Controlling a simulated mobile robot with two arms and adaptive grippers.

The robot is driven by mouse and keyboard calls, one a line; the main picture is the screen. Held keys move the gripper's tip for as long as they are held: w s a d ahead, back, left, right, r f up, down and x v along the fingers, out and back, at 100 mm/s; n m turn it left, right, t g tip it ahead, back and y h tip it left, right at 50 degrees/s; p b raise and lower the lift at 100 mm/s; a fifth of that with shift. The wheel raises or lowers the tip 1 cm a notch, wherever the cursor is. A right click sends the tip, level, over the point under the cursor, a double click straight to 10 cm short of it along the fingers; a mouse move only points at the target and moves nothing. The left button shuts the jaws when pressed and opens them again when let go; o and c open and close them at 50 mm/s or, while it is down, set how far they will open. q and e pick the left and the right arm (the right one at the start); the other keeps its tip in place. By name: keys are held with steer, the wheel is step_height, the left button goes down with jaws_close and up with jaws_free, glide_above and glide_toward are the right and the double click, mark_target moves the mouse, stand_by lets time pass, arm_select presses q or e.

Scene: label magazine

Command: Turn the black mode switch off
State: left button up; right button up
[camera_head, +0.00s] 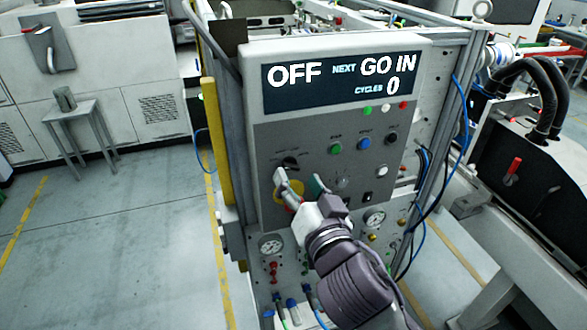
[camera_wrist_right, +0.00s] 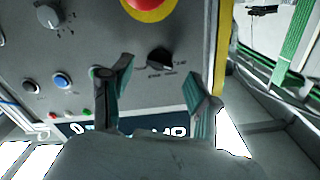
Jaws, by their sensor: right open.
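The black mode switch (camera_head: 290,161) is a small rotary knob at the left of the grey control panel (camera_head: 300,133), below the display (camera_head: 340,75), which reads "OFF", "NEXT GO IN" and "CYCLES 0". In the right wrist view, where the panel appears upside down, the black switch (camera_wrist_right: 160,60) shows between the spread fingers. My right gripper (camera_head: 299,181) is open and empty in front of the panel, just below the switch in the head view. I see no clear contact with the switch. My left gripper is not in view.
A red emergency button on a yellow disc (camera_wrist_right: 150,6) sits close to the switch; my fingers partly cover it in the head view. Green (camera_head: 336,149), blue (camera_head: 363,143) and black (camera_head: 391,138) buttons are to the right. A yellow post (camera_head: 217,150) stands left of the panel.

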mark_target(292, 169)
steer(key=x, duration=0.2)
steer(key=shift+w+r+p, duration=0.1)
steer(key=shift+w+p, duration=0.15)
steer(key=shift+p, duration=0.05)
steer(key=shift+w+a, duration=0.25)
steer(key=shift+w, duration=0.25)
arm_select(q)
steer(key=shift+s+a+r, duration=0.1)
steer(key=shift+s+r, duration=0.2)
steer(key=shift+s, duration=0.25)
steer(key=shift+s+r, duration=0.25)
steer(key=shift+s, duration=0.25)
arm_select(e)
steer(key=c, duration=1.2)
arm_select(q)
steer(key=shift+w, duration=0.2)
arm_select(e)
steer(key=shift+o, duration=0.2)
steer(key=shift+n, duration=0.3)
